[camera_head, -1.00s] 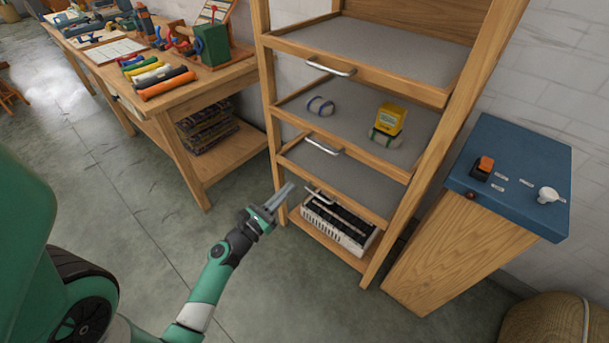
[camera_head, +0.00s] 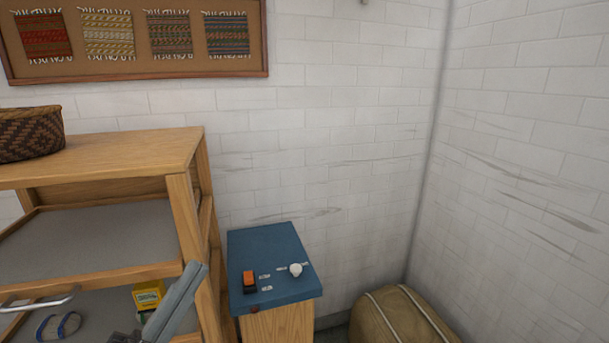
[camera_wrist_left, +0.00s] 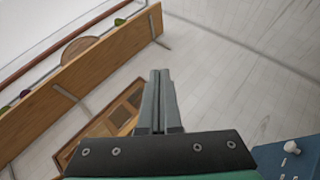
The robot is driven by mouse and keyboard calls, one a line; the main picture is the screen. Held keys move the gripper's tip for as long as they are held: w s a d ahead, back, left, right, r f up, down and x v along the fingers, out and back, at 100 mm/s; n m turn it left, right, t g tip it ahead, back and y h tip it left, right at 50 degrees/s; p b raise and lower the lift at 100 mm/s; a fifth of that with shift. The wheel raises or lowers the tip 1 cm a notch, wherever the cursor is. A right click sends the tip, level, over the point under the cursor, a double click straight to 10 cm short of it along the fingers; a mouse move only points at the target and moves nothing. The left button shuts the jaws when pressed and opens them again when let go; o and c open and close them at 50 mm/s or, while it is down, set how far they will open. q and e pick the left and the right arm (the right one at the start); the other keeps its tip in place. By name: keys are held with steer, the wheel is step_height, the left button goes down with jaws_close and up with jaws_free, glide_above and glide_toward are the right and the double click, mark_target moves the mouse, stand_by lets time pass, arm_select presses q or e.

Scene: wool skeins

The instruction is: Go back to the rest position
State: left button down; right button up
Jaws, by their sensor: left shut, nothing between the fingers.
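My left gripper (camera_head: 180,298) shows at the lower left of the head view, in front of the wooden shelf unit (camera_head: 185,215). Its fingers are together and hold nothing. In the left wrist view the two fingers (camera_wrist_left: 160,80) also lie side by side with nothing between them. My right gripper is in neither view.
A blue-topped wooden stand (camera_head: 270,245) with an orange switch (camera_head: 249,281) and a white knob (camera_head: 296,270) is right of the shelf. On a shelf tray are a yellow box (camera_head: 148,294) and a skein (camera_head: 70,325). A tan bale (camera_head: 400,318) lies in the corner.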

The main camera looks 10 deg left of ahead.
arm_select(q)
steer(key=s+d+r+m+g+h+p, duration=0.1)
steer(key=s+d+r+m+h+p, duration=0.15)
steer(key=d+r+m, duration=0.45)
steer(key=s+d+r+m+h+p, duration=0.1)
steer(key=s+d+r+m+h, duration=0.25)
steer(key=r+m, duration=0.75)
steer(key=a+r+m+t+y+p, duration=0.15)
steer(key=a+r+t+y, duration=0.4)
steer(key=y, duration=0.85)
step_height(320, 180, up, 36)
steer(key=a+g+p, duration=0.1)
steer(key=p, duration=3.5)
steer(key=shift+s+r+h, duration=0.2)
steer(key=shift+s+h, duration=0.15)
steer(key=shift+h, duration=0.05)
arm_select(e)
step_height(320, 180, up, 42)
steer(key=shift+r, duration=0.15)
